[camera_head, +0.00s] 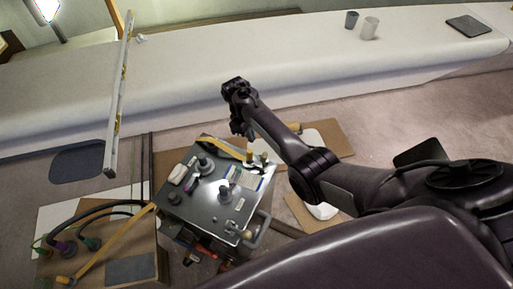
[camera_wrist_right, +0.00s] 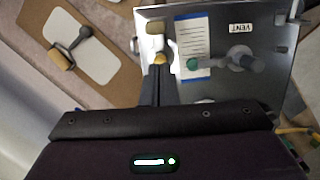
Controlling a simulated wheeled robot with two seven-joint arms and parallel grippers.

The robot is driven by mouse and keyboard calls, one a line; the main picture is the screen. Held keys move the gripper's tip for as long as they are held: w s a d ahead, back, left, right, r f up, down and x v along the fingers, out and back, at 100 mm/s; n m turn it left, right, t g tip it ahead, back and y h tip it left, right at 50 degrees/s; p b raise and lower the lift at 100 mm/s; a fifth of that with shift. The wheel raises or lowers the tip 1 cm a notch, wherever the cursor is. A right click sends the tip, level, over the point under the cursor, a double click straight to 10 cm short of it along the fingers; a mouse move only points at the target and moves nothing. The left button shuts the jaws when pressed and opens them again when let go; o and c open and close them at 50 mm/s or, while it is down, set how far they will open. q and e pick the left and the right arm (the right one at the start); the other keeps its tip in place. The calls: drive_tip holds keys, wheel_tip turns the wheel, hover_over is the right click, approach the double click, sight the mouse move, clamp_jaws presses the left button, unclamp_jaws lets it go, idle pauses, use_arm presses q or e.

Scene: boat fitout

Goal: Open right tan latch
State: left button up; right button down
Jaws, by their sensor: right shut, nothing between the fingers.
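A metal-topped box (camera_head: 200,205) stands on the floor in the head view. Small tan pieces (camera_head: 250,156) sit at its upper right corner, by the end of a long yellow bar (camera_head: 225,148). In the wrist view a tan block (camera_wrist_right: 155,27) and a rounder tan knob (camera_wrist_right: 163,58) show at the panel's left edge; I cannot tell which is the right latch. My right gripper (camera_head: 250,133) hangs above this corner. In the wrist view its shut fingers (camera_wrist_right: 158,72) point at the tan knob, with nothing between them. Contact cannot be told. My left gripper is not in view.
The panel carries grey knobs, a white-blue label (camera_wrist_right: 195,48) and a VENT label (camera_wrist_right: 240,27). A tan-gripped handle (camera_wrist_right: 62,58) lies on a white plate beside the box. A second box with cables (camera_head: 100,250) stands at left. A long white bench (camera_head: 200,80) runs behind.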

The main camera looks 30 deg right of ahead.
sight(261, 159)
drive_tip(key=shift+w+d+r, duration=0.1)
drive_tip(key=shift+w+r, duration=0.15)
drive_tip(key=shift+r, duration=0.4)
drive_tip(key=shift+f, duration=0.1)
drive_tip(key=b+x, duration=0.8)
drive_tip(key=x, duration=0.2)
drive_tip(key=shift+s, duration=0.1)
